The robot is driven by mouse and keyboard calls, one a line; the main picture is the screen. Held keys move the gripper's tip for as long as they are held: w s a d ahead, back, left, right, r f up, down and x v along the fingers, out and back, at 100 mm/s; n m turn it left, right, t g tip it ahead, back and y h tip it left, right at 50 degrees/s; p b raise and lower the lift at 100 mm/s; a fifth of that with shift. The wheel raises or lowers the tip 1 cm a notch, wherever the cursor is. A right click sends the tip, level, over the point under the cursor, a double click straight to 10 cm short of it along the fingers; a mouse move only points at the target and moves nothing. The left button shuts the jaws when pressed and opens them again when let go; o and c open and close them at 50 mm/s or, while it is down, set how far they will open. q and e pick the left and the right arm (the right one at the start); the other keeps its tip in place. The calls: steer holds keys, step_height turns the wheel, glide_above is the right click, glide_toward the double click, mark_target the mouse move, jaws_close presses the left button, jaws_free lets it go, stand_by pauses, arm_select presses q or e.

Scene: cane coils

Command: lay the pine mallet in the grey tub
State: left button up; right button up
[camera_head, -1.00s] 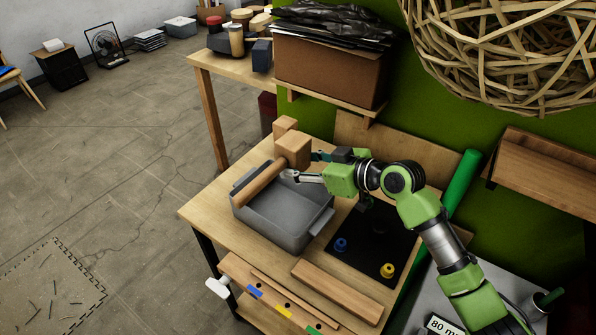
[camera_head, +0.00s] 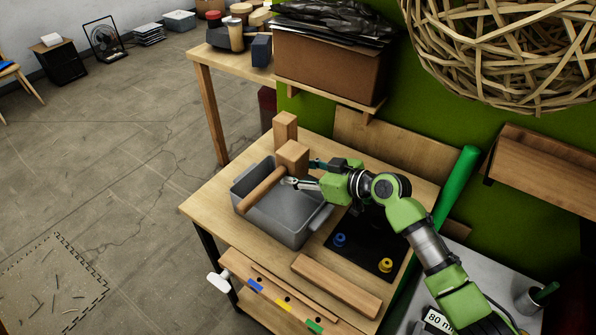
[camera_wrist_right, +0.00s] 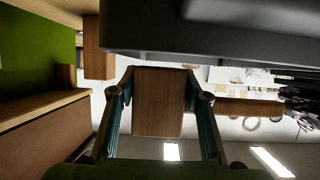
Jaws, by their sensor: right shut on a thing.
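The pine mallet has a blocky head (camera_head: 291,155) and a round handle (camera_head: 262,191) that slants down to the left, above the grey tub (camera_head: 290,232). My right gripper (camera_head: 301,172) is shut on the mallet's head. In the right wrist view the head (camera_wrist_right: 158,101) sits between both fingers, with the tub's dark grey wall (camera_wrist_right: 215,40) close by. The handle crosses the tub's left part; I cannot tell if it touches the rim. The tub stands on the wooden bench (camera_head: 215,195), and its inside looks empty. My left gripper is out of view.
A wooden block (camera_head: 285,129) stands behind the tub. A black mat (camera_head: 362,243) with a blue piece (camera_head: 340,240) and a yellow piece (camera_head: 386,265) lies to the right. A plank (camera_head: 337,286) lies in front. A woven cane ball (camera_head: 505,50) hangs at the upper right.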

steer(key=shift+f+b, duration=0.3)
steer(key=shift+b, duration=0.05)
steer(key=o, duration=1.3)
steer(key=shift+c, duration=0.2)
steer(key=shift+o, duration=0.3)
steer(key=shift+r, duration=0.15)
